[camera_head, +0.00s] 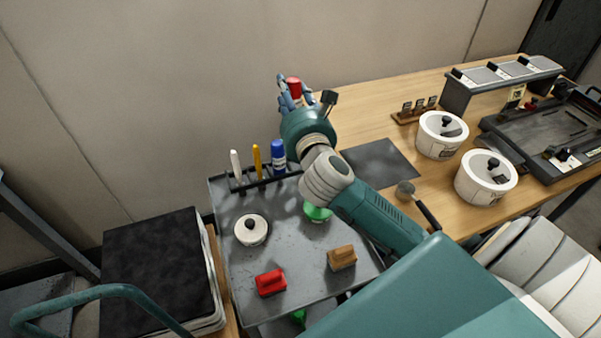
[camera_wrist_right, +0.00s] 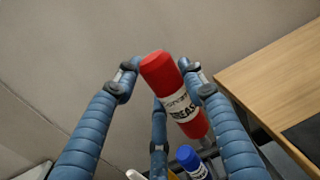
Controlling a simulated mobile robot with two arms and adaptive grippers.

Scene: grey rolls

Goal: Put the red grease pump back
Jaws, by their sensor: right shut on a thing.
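The red grease pump (camera_head: 293,86) is held up in my right gripper (camera_head: 292,98), above and behind the rack. In the right wrist view the red grease pump (camera_wrist_right: 162,75) is tilted, with a white label partly reading "GREAS". The blue fingers of my right gripper (camera_wrist_right: 165,90) close around it. The dark rack (camera_head: 262,182) at the back edge of the grey tray top (camera_head: 300,270) bears a white bottle (camera_head: 235,164), a yellow bottle (camera_head: 257,160) and a blue bottle (camera_head: 279,157). The rack's right end is partly hidden by my arm. My left gripper is not in view.
The tray also bears a white lidded pot (camera_head: 251,232), a red brush (camera_head: 270,283), a brown brush (camera_head: 342,258) and a green item (camera_head: 317,212). A wooden counter (camera_head: 370,110) with white pots stands to the right. The wall is close behind.

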